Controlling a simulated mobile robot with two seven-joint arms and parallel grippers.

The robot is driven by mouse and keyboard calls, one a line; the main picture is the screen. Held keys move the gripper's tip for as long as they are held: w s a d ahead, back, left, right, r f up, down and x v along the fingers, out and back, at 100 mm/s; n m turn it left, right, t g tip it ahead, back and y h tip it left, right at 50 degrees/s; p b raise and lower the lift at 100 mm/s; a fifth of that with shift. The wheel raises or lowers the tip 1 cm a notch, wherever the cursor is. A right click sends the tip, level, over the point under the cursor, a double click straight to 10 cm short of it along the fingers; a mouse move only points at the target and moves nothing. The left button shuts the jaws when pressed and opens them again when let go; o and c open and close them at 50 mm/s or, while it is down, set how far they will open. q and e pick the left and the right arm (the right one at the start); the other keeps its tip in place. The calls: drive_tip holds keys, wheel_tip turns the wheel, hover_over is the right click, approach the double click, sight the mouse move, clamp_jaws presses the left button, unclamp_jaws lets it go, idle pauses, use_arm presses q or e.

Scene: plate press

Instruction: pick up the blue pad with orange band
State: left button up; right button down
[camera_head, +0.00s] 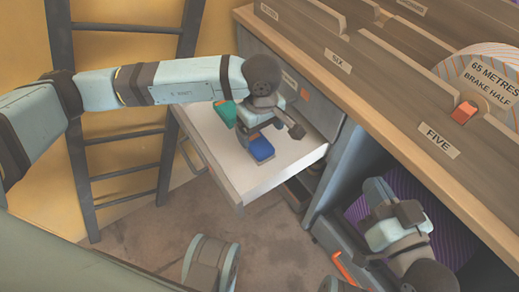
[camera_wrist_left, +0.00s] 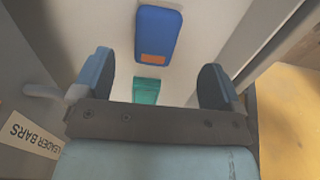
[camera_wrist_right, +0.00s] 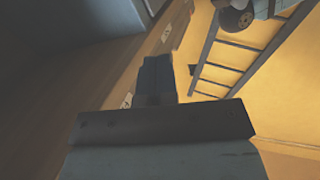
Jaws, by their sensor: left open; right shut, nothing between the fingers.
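The blue pad with the orange band (camera_wrist_left: 158,30) lies flat in the white open drawer. In the left wrist view its orange band (camera_wrist_left: 154,59) is at the end nearer my gripper. In the head view the blue pad (camera_head: 260,150) is partly hidden by my left gripper (camera_head: 268,125), which hangs over the drawer. In the left wrist view this gripper (camera_wrist_left: 157,78) is open and empty, with the pad beyond its fingertips. A green pad (camera_head: 226,113) lies left of the blue one; it also shows between the fingers (camera_wrist_left: 146,92). My right gripper (camera_wrist_right: 157,75) is shut and empty.
The white drawer (camera_head: 298,150) juts out from the wooden-topped cabinet (camera_head: 385,140). A dark ladder (camera_head: 82,185) stands at the left by the yellow wall. My right gripper (camera_head: 378,195) is by the cabinet's purple-lined opening (camera_head: 455,235). Bare drawer floor lies right of the blue pad.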

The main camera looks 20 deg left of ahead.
sight(263, 147)
use_arm(q)
wheel_tip(263, 147, down, 3)
drive_tip(key=shift+f+b, duration=0.2)
drive_tip(key=shift+b, duration=0.2)
drive_tip(key=f, duration=0.1)
drive_tip(key=f+b, duration=0.1)
drive_tip(key=f, duration=0.1)
drive_tip(key=f+b, duration=0.1)
drive_tip(key=shift+d+f, duration=0.25)
drive_tip(key=shift+d, duration=0.05)
drive_tip(key=shift+f+b, duration=0.2)
drive_tip(key=shift+b, duration=0.1)
drive_tip(key=shift+r, duration=0.1)
drive_tip(key=c, duration=1)
use_arm(e)
drive_tip(key=shift+w+d+f+n, duration=0.45)
drive_tip(key=shift+w+f+n, duration=0.15)
drive_tip(key=shift+w+n, duration=0.25)
use_arm(q)
drive_tip(key=shift+r, duration=0.1)
use_arm(e)
drive_tip(key=shift+s, duration=0.1)
